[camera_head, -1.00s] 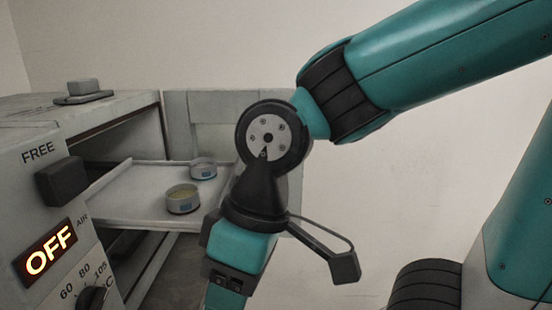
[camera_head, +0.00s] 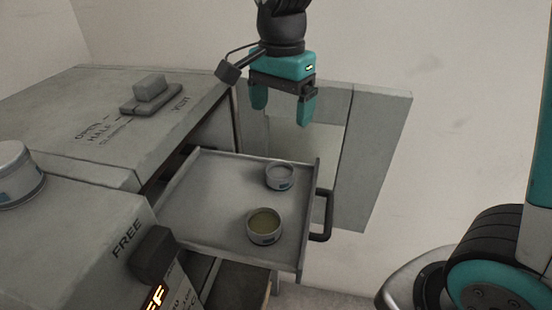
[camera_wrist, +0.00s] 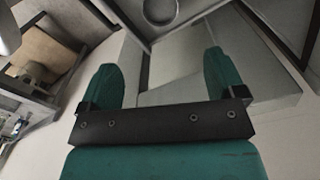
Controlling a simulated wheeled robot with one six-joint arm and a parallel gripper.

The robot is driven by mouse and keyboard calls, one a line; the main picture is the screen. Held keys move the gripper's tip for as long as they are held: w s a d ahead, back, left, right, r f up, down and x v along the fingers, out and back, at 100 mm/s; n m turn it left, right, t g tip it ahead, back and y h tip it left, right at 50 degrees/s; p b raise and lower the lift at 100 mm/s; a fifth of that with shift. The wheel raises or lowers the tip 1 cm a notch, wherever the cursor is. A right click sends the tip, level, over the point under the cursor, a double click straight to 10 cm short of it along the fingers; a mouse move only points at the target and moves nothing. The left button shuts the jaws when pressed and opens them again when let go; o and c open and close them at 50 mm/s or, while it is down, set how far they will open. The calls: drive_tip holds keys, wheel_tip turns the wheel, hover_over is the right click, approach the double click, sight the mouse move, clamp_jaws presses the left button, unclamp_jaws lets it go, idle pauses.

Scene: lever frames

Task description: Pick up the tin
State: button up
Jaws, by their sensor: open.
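Two low round tins stand upright on the pulled-out tray (camera_head: 212,170). The nearer tin (camera_head: 265,237) has a greenish-yellow content and a blue mark. The farther tin (camera_head: 280,183) looks greyish inside, with a blue mark. My gripper (camera_head: 283,106) is open and empty, pointing down, above and beyond the farther tin in the head view. In the wrist view my gripper (camera_wrist: 160,70) has clear space between its fingers. A round tin (camera_wrist: 160,12) shows at the top edge there; I cannot tell which one it is.
The tray has a rim and a dark handle (camera_head: 322,215) on its right. An open door panel (camera_head: 375,160) stands behind it. A knobbed block (camera_head: 150,90) sits on the oven top (camera_head: 70,110). Another round can (camera_head: 18,172) is cut off at left.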

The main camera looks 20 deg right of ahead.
drive_tip(key=p, duration=0.2)
hover_over(279, 176)
wheel_tip(279, 176, down, 10)
drive_tip(key=shift+f, duration=0.1)
drive_tip(key=shift+f+p, duration=1.1)
drive_tip(key=shift+f, duration=1.75)
drive_tip(key=c, duration=1.1)
drive_tip(key=shift+o, duration=0.2)
drive_tip(key=shift+r, duration=0.1)
wheel_tip(279, 176, up, 20)
drive_tip(key=b, duration=0.3)
